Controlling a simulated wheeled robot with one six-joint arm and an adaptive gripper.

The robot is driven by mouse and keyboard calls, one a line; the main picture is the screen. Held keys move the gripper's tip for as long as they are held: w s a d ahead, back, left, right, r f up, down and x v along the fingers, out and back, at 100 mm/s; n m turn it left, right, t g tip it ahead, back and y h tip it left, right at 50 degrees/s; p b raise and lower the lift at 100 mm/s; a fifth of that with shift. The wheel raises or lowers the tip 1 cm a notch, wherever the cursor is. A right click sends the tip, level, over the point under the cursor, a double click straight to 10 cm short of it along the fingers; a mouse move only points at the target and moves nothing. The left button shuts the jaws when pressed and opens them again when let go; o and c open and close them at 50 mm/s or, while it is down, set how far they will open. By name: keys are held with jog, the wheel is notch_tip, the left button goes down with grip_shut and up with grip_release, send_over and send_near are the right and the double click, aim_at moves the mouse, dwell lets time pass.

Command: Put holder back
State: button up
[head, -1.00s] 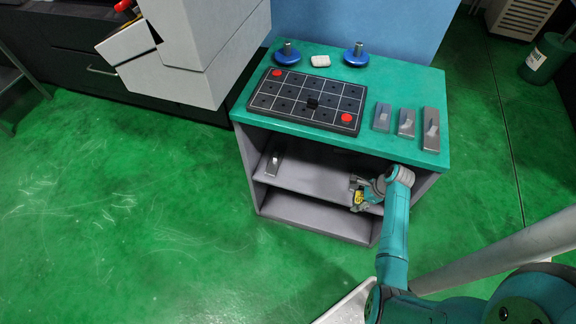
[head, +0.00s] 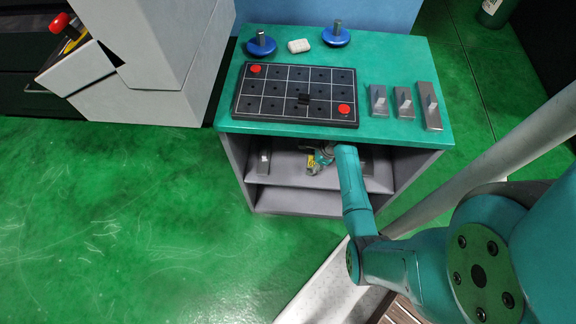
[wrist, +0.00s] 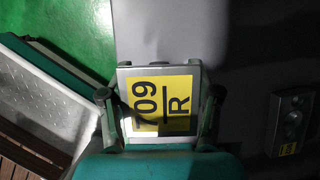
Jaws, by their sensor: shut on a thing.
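My gripper (wrist: 160,95) is shut on a metal holder (wrist: 161,72) with a yellow label reading "709 R", seen between the two fingers in the wrist view. In the head view my gripper (head: 322,156) and the holder's yellow label (head: 311,161) are at the upper shelf (head: 290,172) of the cabinet, under the front edge of its green top. My arm and the top hide part of them. I cannot tell whether the holder touches the shelf. Another grey holder (head: 264,161) stands on the shelf to the left. A holder with a small yellow label (wrist: 291,122) shows in the wrist view.
A large grey machine (head: 160,60) stands left. Green floor (head: 120,220) is clear at front left.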

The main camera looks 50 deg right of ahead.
send_over(285, 170)
jog(key=s, duration=0.1)
jog(key=shift+s+d, duration=0.1)
jog(key=shift+d, duration=0.35)
jog(key=shift+f, duration=1.75)
jog(key=o, duration=1.4)
jog(key=shift+f, duration=0.1)
jog(key=shift+o, duration=0.2)
